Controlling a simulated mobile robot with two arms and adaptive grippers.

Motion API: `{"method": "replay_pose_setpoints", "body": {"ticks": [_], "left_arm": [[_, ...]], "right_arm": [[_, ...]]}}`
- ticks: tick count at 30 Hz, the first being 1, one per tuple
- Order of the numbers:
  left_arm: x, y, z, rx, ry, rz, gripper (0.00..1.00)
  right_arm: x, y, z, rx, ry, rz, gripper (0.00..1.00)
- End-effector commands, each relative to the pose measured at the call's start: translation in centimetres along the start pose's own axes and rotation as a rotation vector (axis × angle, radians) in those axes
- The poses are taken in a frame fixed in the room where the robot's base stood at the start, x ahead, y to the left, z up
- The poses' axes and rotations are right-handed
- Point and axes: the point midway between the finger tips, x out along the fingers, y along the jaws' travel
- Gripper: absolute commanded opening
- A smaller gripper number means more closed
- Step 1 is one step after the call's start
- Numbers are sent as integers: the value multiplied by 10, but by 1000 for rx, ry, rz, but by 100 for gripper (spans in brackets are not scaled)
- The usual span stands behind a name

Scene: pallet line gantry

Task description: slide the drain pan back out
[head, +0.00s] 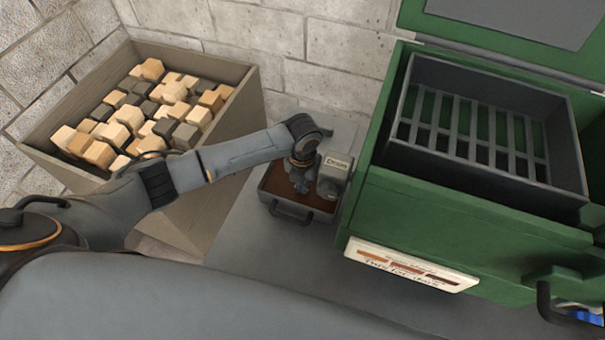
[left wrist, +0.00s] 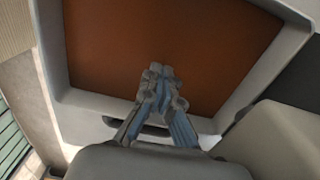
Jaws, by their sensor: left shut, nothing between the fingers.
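The drain pan (head: 268,198) is a shallow grey tray with a brown inside, on the grey surface left of the green machine. Its dark bar handle (head: 290,214) is on the near side. The pan (left wrist: 88,108) fills much of the left wrist view, with part of the handle (left wrist: 150,129) showing behind the fingers. My left gripper (head: 301,187) is over the pan, near the handle side. Its fingers are together and empty in the left wrist view (left wrist: 160,72). I cannot tell whether they touch the pan. My right gripper is not in view.
A grey block with a label (head: 336,168) stands close at the pan's right. The green machine (head: 455,220) with its lid up and a slatted grate (head: 470,128) fills the right. A bin (head: 215,170) of wooden blocks is at the left. The surface near the handle looks clear.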

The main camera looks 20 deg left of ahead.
Motion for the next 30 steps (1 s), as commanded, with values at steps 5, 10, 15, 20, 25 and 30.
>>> {"method": "replay_pose_setpoints", "body": {"ticks": [5, 10, 15, 20, 25, 30], "left_arm": [[12, 0, -19, 2, 2, 0, 0], [13, 1, -35, 1, -1, 0, 0], [14, 0, -40, -1, -3, 0, 0], [15, 0, -40, -1, -3, 1, 0], [13, 1, -43, -1, -2, 1, 0], [7, 2, -72, 1, 4, 4, 0]], "right_arm": [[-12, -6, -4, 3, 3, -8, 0], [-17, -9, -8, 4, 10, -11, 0], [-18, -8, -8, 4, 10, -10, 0], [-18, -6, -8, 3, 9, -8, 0], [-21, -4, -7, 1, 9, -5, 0], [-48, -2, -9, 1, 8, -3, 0]]}}
